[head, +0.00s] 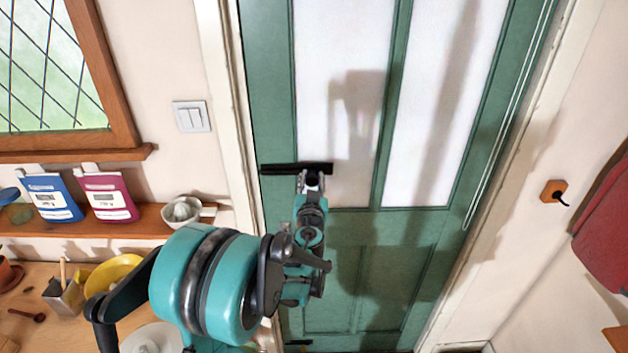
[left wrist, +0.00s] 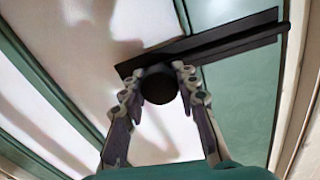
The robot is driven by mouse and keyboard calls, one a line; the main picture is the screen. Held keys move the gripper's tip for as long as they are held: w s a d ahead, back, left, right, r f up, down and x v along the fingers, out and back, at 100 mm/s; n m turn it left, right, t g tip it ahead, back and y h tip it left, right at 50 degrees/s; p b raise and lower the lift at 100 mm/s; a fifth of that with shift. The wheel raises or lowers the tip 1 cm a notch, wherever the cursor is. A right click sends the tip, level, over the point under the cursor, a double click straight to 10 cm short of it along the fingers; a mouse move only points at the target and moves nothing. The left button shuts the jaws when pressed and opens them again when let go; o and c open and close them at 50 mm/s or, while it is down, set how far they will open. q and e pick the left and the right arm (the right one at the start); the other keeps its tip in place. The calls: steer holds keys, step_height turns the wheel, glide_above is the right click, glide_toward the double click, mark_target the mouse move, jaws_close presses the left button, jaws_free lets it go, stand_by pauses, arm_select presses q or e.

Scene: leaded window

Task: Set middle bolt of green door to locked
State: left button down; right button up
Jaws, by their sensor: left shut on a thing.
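The green door (head: 268,80) fills the middle of the head view and has pale glass panels. Its middle bolt (head: 280,169) is a black horizontal bar whose left end lies close to the door's left edge. My left gripper (head: 313,180) is at the bar's right part. In the left wrist view the bolt (left wrist: 225,42) runs across the top, with a round black knob (left wrist: 159,84) held between the fingertips of the left gripper (left wrist: 160,95). The gripper hides part of the bolt in the head view. My right gripper is out of view.
A second black bolt (head: 298,343) shows low on the door. A light switch (head: 191,116) is on the wall at left.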

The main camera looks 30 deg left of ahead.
arm_select(q)
steer(key=shift+s+a, duration=0.35)
steer(key=shift+a, duration=0.25)
steer(key=shift+s+a, duration=0.35)
steer(key=shift+a, duration=0.2)
steer(key=c, duration=1.3)
jaws_free()
steer(key=shift+o, duration=1)
steer(key=shift+s+a, duration=0.15)
